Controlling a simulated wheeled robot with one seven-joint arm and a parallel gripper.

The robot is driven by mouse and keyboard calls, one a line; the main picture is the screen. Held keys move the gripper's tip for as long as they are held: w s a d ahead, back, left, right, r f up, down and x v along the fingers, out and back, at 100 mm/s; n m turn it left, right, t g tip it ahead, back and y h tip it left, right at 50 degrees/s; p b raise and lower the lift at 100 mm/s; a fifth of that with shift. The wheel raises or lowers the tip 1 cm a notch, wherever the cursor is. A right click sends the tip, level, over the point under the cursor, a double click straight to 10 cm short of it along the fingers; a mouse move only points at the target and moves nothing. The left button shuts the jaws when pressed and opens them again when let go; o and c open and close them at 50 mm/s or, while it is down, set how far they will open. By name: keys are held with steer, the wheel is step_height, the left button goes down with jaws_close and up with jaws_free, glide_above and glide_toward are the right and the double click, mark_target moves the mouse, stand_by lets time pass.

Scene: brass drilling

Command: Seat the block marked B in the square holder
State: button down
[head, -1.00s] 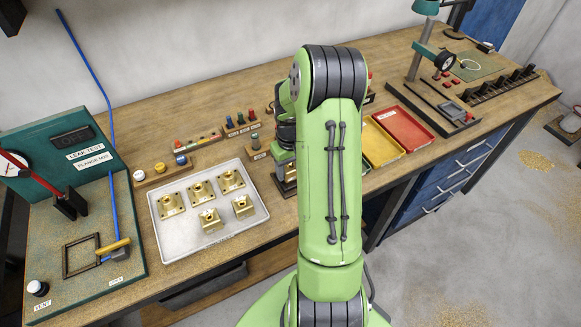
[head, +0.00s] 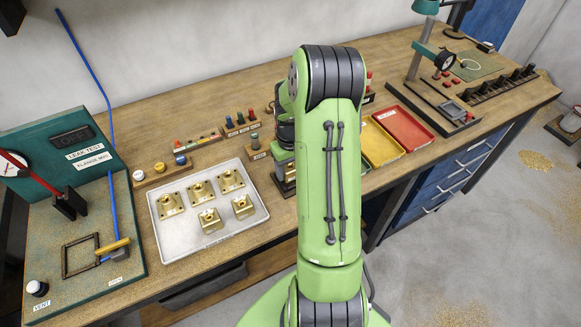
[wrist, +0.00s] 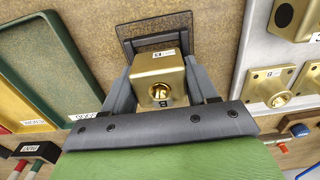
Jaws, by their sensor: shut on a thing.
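My gripper (wrist: 158,88) is shut on a brass block marked B (wrist: 159,76) in the wrist view. A finger lies on each side of the block, and its round bore and B label face the camera. A dark square frame, seemingly the square holder (wrist: 128,48), shows beyond the block, which covers part of it. I cannot tell the gap between the block and the holder.
A grey tray (head: 165,247) holds several brass flanged parts left of my arm. Yellow (head: 381,146) and red (head: 405,130) trays lie to its right. A leak test stand (head: 110,262) is at the far left. Small colour-topped pegs (head: 240,123) stand behind.

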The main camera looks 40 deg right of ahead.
steer(key=shift+f+b, duration=0.5)
steer(key=shift+f, duration=0.05)
stand_by(0.9)
jaws_free()
stand_by(0.4)
steer(key=shift+r+p, duration=2.7)
steer(key=shift+r, duration=0.9)
steer(key=shift+f, duration=0.1)
